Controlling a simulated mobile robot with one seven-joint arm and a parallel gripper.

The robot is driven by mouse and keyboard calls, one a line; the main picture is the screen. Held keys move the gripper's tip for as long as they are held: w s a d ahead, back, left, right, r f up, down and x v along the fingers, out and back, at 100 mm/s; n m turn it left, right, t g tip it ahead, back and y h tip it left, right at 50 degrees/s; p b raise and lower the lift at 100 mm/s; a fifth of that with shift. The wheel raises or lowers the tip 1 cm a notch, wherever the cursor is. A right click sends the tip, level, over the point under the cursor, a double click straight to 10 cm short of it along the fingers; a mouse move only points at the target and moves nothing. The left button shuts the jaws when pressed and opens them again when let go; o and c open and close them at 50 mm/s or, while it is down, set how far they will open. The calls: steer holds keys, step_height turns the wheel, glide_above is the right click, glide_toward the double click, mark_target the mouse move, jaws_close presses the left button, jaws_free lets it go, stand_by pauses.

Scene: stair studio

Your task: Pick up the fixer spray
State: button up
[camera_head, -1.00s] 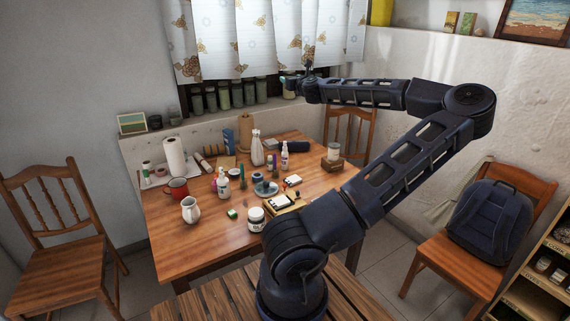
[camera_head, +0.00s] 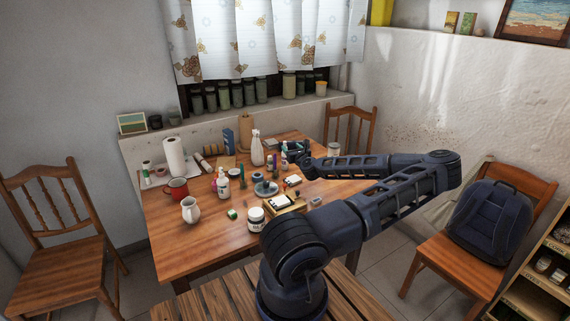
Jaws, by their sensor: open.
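My gripper (camera_head: 290,152) is low over the back right of the wooden table (camera_head: 180,243), beside a small white bottle (camera_head: 284,160) with a coloured label. The gripper is open and partly covers this bottle's top. I cannot tell whether the jaws stand around it or touch it. A larger white bottle (camera_head: 257,150) with a narrow top stands upright to its left. Another white bottle (camera_head: 223,184) with a dark label stands nearer the front. The labels are too small to read, so I cannot tell for certain which is the fixer spray.
A red mug (camera_head: 177,188), white jug (camera_head: 190,210), paper roll (camera_head: 174,156), white jar (camera_head: 256,219) and blue-grey dish (camera_head: 266,189) crowd the table. Its front left is clear. Chairs (camera_head: 60,245) stand around it. Jars (camera_head: 237,95) line the windowsill.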

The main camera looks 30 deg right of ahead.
glide_toward(284, 155)
steer(key=shift+w+d+f, duration=0.2)
steer(key=shift+w+d, duration=0.15)
steer(key=shift+w, duration=0.25)
steer(key=shift+w+d+f, duration=0.2)
steer(key=shift+w+d, duration=0.2)
steer(key=shift+w, duration=0.2)
steer(key=shift+w+f, duration=0.1)
steer(key=shift+f, duration=0.2)
steer(key=shift+w+d+f, duration=0.1)
steer(key=shift+w+d, duration=0.2)
steer(key=shift+w, duration=1.45)
steer(key=shift+w+d, duration=0.25)
steer(key=shift+w, duration=1.5)
steer(key=shift+w+d+f, duration=0.1)
steer(key=shift+w+d, duration=0.2)
steer(key=shift+w, duration=1.45)
steer(key=shift+c, duration=0.5)
steer(key=c, duration=1)
